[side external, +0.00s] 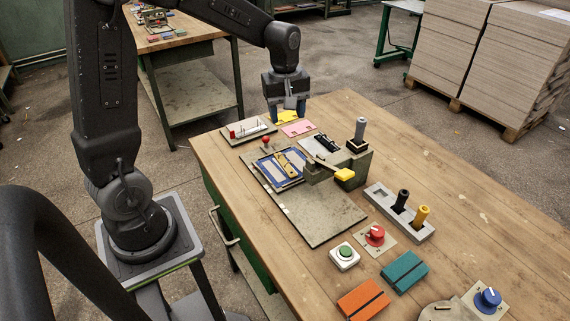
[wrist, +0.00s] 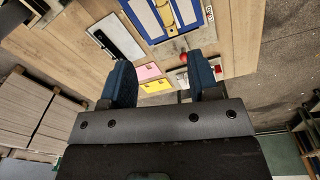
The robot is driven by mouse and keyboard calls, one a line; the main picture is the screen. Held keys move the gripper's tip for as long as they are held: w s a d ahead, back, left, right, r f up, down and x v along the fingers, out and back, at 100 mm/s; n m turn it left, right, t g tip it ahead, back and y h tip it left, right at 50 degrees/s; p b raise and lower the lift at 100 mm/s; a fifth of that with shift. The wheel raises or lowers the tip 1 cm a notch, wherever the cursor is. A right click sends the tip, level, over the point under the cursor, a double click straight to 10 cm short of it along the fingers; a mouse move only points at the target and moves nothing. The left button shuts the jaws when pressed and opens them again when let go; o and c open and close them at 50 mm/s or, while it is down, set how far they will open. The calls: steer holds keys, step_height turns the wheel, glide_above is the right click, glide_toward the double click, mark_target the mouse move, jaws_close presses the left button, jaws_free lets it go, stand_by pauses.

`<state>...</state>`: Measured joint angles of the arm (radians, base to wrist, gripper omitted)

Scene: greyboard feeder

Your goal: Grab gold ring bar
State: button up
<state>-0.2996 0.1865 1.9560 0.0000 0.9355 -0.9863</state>
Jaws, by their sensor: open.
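My gripper (side external: 289,110) hangs above the far left end of the bench, with its blue fingers apart. I cannot tell for certain which thing is the gold ring bar. A gold-yellow slotted bar (side external: 291,164) lies in a blue-edged frame (side external: 264,168), nearer the camera than my gripper; its end also shows at the top of the wrist view (wrist: 165,14).
A yellow card (side external: 287,117) and a pink card (side external: 298,129) lie below my gripper. A red knob (side external: 265,142) stands near the frame. A grey post (side external: 360,129) rises from a block beside a yellow-ended lever (side external: 344,175). A holder (side external: 381,197) carries black and yellow handles.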

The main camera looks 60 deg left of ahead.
step_height(320, 180, down, 4)
steer(key=w+a+r+n, duration=0.1)
steer(key=w+a+n, duration=0.1)
glide_above(285, 158)
steer(key=d, duration=0.2)
steer(key=shift+g, duration=0.4)
steer(key=f, duration=0.8)
steer(key=shift+s+a+f, duration=0.15)
steer(key=shift+s, duration=0.05)
steer(key=shift+s+a+f, duration=0.1)
steer(key=shift+s+f, duration=0.05)
steer(key=shift+f, duration=1.3)
steer(key=shift+s+f, duration=0.15)
steer(key=shift+f, duration=1.25)
steer(key=shift+c, duration=0.4)
steer(key=c, duration=0.9)
